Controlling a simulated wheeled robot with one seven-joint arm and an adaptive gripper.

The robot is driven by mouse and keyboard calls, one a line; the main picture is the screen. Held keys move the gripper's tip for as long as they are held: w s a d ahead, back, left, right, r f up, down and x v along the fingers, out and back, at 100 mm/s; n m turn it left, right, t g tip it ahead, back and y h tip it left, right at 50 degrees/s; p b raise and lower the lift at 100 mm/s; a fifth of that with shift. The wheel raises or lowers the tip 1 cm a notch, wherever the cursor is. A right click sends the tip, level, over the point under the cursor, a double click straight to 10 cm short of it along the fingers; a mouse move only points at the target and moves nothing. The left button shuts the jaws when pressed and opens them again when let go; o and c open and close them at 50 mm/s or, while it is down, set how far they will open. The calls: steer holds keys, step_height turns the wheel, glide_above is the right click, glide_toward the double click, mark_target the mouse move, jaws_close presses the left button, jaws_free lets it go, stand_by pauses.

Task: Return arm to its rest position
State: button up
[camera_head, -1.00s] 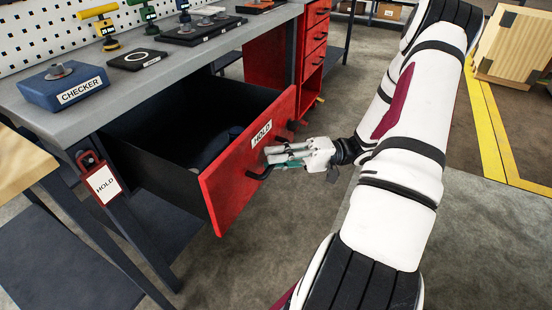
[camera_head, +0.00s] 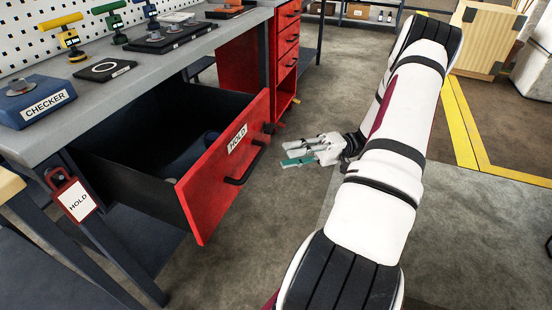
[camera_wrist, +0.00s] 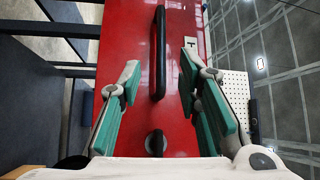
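My gripper (camera_head: 299,154) is open and empty, to the right of the open red drawer (camera_head: 205,205) in the head view. A gap of floor shows between its fingertips and the drawer's black handle (camera_head: 246,163). In the wrist view, my gripper (camera_wrist: 163,95) has its two green-padded fingers spread apart. The black handle (camera_wrist: 160,55) appears between and beyond them, against the drawer's red front (camera_wrist: 135,25). My white arm reaches down along the right side of the head view.
The drawer stands pulled out below the grey workbench (camera_head: 150,65). A wooden crate (camera_head: 485,40) stands at back right. Floor around my gripper is clear.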

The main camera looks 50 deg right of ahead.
steer(key=shift+v, duration=0.75)
steer(key=a+r+n+g+h, duration=0.1)
steer(key=a+r+g+h, duration=0.3)
steer(key=a+r+g, duration=0.45)
steer(key=a+r+n+g+h, duration=0.25)
steer(key=a+r+h, duration=0.2)
steer(key=a, duration=0.65)
steer(key=s+a+r+t+h, duration=0.2)
steer(key=s+a+h, duration=0.25)
steer(key=s, duration=0.35)
steer(key=s+a+r+t+h, duration=0.1)
steer(key=s+a+h, duration=0.2)
steer(key=s+h, duration=0.3)
step_height(320, 180, up, 28)
steer(key=s+t+y+p, duration=0.1)
steer(key=t+p, duration=0.3)
steer(key=p, duration=2.2)
steer(key=shift+d, duration=0.25)
steer(key=shift+s+f, duration=0.1)
steer(key=shift+f, duration=0.05)
